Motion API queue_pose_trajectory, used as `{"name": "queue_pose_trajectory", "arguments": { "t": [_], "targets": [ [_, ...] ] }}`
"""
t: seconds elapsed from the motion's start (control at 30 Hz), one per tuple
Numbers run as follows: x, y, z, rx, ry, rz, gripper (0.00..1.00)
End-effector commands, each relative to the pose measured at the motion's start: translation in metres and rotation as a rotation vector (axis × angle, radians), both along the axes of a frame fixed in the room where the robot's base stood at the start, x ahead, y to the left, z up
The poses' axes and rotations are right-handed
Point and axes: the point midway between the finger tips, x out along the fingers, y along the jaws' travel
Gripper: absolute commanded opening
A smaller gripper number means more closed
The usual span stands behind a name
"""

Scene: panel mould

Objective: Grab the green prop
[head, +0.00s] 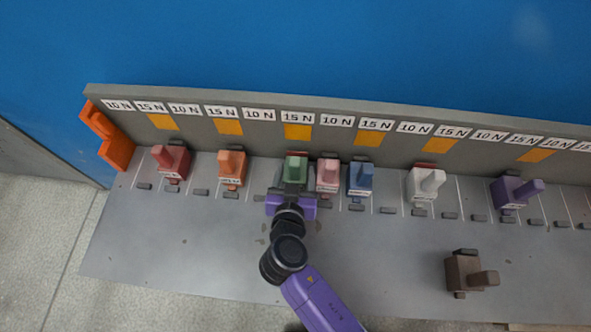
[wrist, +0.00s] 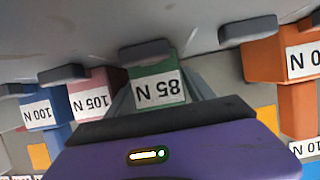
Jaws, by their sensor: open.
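The green prop (head: 295,169) stands in the row along the grey back panel, below a "15 N" label. In the wrist view the green prop (wrist: 157,86) shows a white label reading "85 N", upside down. My gripper (head: 292,193) is at its front side, and its purple body (wrist: 180,150) fills the bottom of the wrist view. My gripper is open, with grey fingers partly visible on both sides of the green prop. The fingertips are largely hidden, and I cannot tell whether they touch it.
A pink prop (head: 327,176) and a blue prop (head: 360,180) stand close on the right. An orange prop (head: 231,168) and a red prop (head: 171,162) stand on the left. White (head: 425,185), purple (head: 515,192) and brown (head: 469,272) props are farther right. The grey table's front left is clear.

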Motion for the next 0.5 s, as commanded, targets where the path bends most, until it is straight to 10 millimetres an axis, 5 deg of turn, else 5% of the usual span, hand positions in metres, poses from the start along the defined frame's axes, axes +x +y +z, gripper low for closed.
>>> {"name": "queue_pose_trajectory", "arguments": {
  "t": [0.17,0.43,0.5],
  "targets": [
    [-0.0001,0.0001,0.0,0.0,-0.001,0.0,0.58],
    [-0.0002,0.0001,0.0003,0.0,-0.001,0.0,0.05],
    [-0.0003,0.0002,0.0003,0.0,-0.001,0.001,0.0]
  ]
}}
